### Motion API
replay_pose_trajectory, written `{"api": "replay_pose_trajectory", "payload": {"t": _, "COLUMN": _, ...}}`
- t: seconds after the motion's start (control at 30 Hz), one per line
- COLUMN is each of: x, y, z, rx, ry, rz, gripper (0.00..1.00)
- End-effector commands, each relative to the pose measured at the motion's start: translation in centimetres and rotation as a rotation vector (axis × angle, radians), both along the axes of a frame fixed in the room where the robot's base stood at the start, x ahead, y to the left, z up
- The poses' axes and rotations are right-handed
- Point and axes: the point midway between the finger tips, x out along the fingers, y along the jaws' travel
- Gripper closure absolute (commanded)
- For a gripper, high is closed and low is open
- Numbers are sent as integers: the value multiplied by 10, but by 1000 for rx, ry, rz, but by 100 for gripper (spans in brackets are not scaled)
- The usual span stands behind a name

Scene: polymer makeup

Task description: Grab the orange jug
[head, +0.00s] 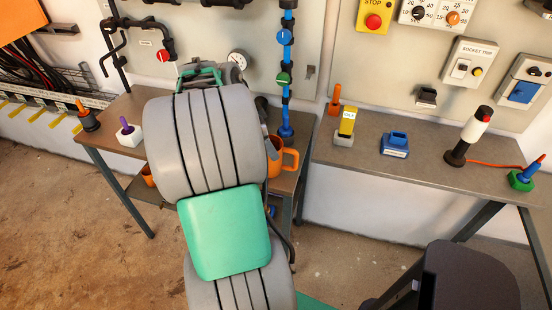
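An orange jug (274,165) stands on the left workbench near its right end, just right of my arm. Its handle (294,160) points right, and my arm hides the jug's left part. My arm, grey with green parts, crosses the middle of the head view and reaches over this bench.
The left workbench (130,108) also bears a white block with a purple peg (130,135). The right workbench (405,160) holds a blue block (394,144) and a black-and-white device (470,138). Pipes with valves (285,78) rise behind. A dark object (465,280) stands at lower right.

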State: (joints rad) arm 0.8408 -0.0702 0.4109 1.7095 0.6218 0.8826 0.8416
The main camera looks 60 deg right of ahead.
Motion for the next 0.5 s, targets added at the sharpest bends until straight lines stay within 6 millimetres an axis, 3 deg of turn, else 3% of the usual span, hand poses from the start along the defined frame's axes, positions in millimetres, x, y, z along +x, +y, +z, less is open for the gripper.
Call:
{"api": "replay_pose_trajectory", "payload": {"t": 0.23, "x": -11, "y": -13, "z": -36, "rx": 1, "ry": 0, "rz": 1, "gripper": 1}}
{"api": "replay_pose_trajectory", "payload": {"t": 0.5, "x": -11, "y": -14, "z": -40, "rx": 1, "ry": -2, "rz": 4, "gripper": 3}}
